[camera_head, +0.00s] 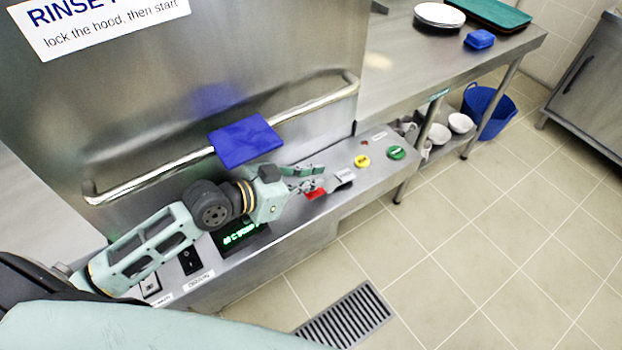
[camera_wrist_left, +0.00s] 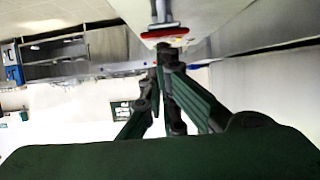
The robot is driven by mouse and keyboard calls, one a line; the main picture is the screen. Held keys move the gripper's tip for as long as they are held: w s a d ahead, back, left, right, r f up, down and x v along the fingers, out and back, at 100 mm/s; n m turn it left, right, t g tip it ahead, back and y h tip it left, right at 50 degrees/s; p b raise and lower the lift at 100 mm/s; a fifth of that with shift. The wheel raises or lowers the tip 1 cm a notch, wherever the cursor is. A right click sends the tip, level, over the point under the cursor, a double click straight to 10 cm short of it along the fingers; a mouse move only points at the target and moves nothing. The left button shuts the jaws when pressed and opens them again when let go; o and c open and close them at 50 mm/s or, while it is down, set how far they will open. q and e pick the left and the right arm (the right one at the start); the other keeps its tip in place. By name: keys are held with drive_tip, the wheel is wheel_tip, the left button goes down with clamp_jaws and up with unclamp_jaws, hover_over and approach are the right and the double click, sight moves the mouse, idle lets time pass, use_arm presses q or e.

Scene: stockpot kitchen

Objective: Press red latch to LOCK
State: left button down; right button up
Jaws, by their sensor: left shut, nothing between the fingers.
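The red latch (camera_head: 315,193) sits on the sloped steel control panel (camera_head: 345,180), beside a small grey metal plate (camera_head: 344,177). My left gripper (camera_head: 318,177) is shut and empty, right at the latch in the head view. In the left wrist view the red latch (camera_wrist_left: 165,38) shows just beyond the fingertips of my left gripper (camera_wrist_left: 163,62). I cannot tell whether the fingertips touch it. The latch's label is too small to read. My right gripper is not in view.
A long hood handle (camera_head: 130,187) with a blue pad (camera_head: 245,141) runs above the panel. Yellow (camera_head: 362,161) and green (camera_head: 397,153) knobs sit to the right of the latch. A black switch (camera_head: 190,260) and green display (camera_head: 240,234) sit to the left. Floor (camera_head: 470,240) is open in front.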

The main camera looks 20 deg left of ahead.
use_arm(q)
drive_tip(key=shift+s+a+f, duration=0.35)
drive_tip(key=shift+s+f, duration=0.05)
drive_tip(key=shift+f, duration=0.2)
drive_tip(key=shift+s+a+f, duration=0.35)
drive_tip(key=shift+s+f, duration=0.05)
drive_tip(key=shift+f, duration=0.2)
drive_tip(key=shift+s+f, duration=0.1)
